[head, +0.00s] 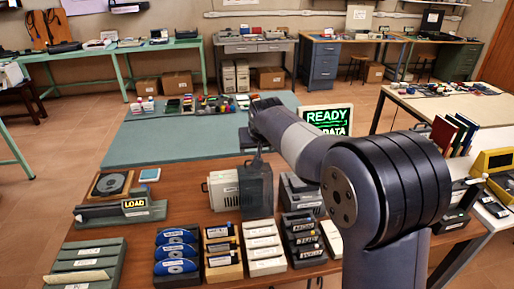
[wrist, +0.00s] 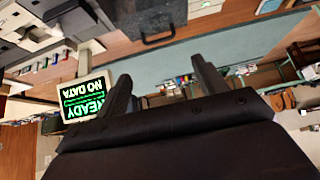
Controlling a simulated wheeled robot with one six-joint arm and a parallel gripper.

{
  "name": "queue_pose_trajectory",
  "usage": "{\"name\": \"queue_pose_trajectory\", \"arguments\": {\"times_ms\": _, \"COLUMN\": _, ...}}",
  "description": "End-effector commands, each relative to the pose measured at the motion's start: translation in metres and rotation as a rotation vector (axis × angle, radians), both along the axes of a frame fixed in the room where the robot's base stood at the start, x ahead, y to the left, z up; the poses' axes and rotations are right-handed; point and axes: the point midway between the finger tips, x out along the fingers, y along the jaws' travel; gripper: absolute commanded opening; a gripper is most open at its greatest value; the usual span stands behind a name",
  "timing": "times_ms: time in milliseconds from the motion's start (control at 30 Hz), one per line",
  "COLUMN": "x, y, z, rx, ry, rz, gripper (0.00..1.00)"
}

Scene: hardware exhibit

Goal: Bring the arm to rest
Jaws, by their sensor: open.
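My arm (head: 300,145) reaches from the right foreground over the brown table toward its far edge. In the wrist view my gripper (wrist: 163,88) has its two dark fingers spread apart, with nothing between them. In the head view the fingers cannot be made out clearly near the far end of the arm. A dark box with a handle (head: 256,190) stands on the table below the arm's far end; it also shows in the wrist view (wrist: 152,14), apart from the fingers.
A screen reading READY, NO DATA (head: 328,119) stands behind the arm, partly hidden by it. The brown table (head: 185,195) holds blue disks (head: 176,252), grey racks (head: 303,238) and a LOAD device (head: 122,210). A green-topped table (head: 170,140) lies behind, its front part clear.

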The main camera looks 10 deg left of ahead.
Motion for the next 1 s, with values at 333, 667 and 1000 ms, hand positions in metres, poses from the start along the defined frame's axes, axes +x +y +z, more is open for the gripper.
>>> {"name": "queue_pose_trajectory", "arguments": {"times_ms": 333, "x": 0.013, "y": 0.004, "z": -0.017, "rx": -0.001, "ry": 0.002, "rz": -0.001, "gripper": 0.67}}
{"name": "queue_pose_trajectory", "arguments": {"times_ms": 667, "x": 0.043, "y": 0.013, "z": -0.058, "rx": -0.001, "ry": 0.001, "rz": -0.001, "gripper": 0.67}}
{"name": "queue_pose_trajectory", "arguments": {"times_ms": 1000, "x": 0.062, "y": 0.019, "z": -0.084, "rx": 0.001, "ry": -0.003, "rz": -0.001, "gripper": 0.67}}
